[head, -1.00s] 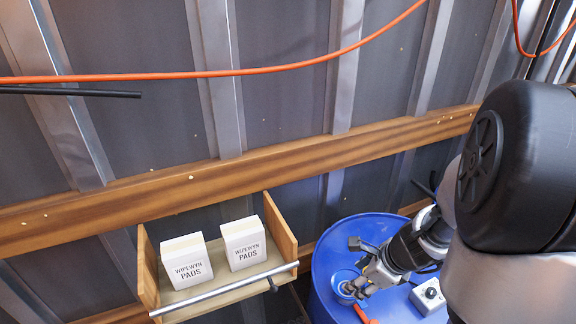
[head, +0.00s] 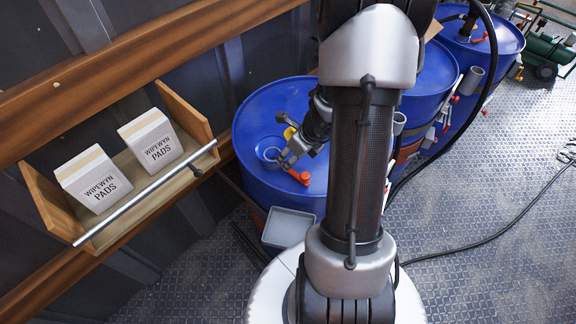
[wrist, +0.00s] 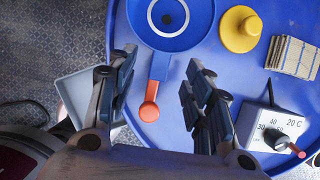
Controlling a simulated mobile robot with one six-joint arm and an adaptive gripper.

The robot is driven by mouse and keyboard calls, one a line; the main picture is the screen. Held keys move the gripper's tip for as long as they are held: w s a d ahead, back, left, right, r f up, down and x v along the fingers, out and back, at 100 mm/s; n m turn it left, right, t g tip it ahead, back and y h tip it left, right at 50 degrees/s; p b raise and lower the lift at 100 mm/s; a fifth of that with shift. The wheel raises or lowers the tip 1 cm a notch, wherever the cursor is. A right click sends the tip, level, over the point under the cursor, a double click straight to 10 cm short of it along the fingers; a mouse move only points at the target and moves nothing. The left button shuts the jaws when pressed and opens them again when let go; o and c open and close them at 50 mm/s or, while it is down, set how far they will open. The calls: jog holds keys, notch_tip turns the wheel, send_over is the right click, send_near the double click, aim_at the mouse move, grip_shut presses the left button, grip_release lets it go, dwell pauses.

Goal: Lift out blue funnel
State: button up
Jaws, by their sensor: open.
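The blue funnel (wrist: 199,14) sits in the top of a blue drum (wrist: 112,25), with its round bowl at the top edge of the wrist view. A blue strip (wrist: 160,66) with an orange-red end (wrist: 150,110) runs from the bowl towards me. In the head view, the funnel (head: 268,154) shows as a blue ring, partly behind my gripper (head: 286,160). My gripper (wrist: 162,62) is open and empty, its fingers to either side of the strip in the wrist view. I see no contact; the height gap is unclear. The funnel's lower part is hidden.
On the drum top lie a yellow knob (wrist: 240,30), a folded striped cloth (wrist: 293,56) and a dial box (wrist: 275,127). A grey tray (head: 287,228) hangs at the drum's front. A shelf (head: 130,168) with two white pad boxes is left. More drums stand right.

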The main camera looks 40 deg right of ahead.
jog(key=b+x, duration=0.2)
jog(key=x, duration=0.3)
jog(key=shift+c, duration=0.4)
grip_shut()
jog(key=shift+r, duration=0.1)
jog(key=shift+r+p, duration=1.3)
jog(key=shift+r, duration=0.05)
